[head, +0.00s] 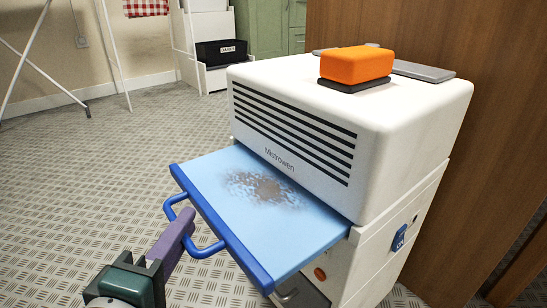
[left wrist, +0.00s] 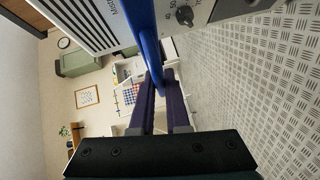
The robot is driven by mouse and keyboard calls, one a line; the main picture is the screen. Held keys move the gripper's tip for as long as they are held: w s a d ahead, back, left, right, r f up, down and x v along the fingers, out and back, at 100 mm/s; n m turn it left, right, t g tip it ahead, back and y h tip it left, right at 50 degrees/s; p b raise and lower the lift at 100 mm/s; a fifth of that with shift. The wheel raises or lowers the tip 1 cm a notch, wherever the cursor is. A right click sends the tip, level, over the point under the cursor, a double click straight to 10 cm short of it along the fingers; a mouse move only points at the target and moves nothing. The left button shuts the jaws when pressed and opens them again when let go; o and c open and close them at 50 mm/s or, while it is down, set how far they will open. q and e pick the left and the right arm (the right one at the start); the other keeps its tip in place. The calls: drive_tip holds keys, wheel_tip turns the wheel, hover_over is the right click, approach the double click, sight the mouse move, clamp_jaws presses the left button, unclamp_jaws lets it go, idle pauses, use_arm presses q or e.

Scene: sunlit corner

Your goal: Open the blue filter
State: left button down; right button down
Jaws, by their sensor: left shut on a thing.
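The blue filter (head: 225,178) is a flat light-blue tray with a darker blue front edge and a looped handle (head: 207,249). It sticks well out of the front of the white machine (head: 300,135), and a grey-brown dust patch lies on it. My left gripper (head: 184,222) is shut on the handle. In the left wrist view its purple fingers (left wrist: 160,85) meet the blue handle (left wrist: 151,60). My right gripper shows in neither view.
An orange block (head: 356,65) on a dark base and a grey flat piece (head: 423,71) lie on top of the machine. A brown wooden panel (head: 500,130) stands close on the right. The patterned floor (head: 90,190) to the left is clear, apart from thin white rack legs (head: 117,60) farther back.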

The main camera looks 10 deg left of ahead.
use_arm(q)
drive_tip(key=s+a, duration=0.5)
drive_tip(key=s, duration=0.1)
drive_tip(key=shift+p, duration=0.4)
drive_tip(key=c, duration=1.3)
unclamp_jaws()
drive_tip(key=shift+s, duration=0.1)
drive_tip(key=o, duration=0.4)
drive_tip(key=shift+s, duration=0.2)
drive_tip(key=shift+w, duration=0.1)
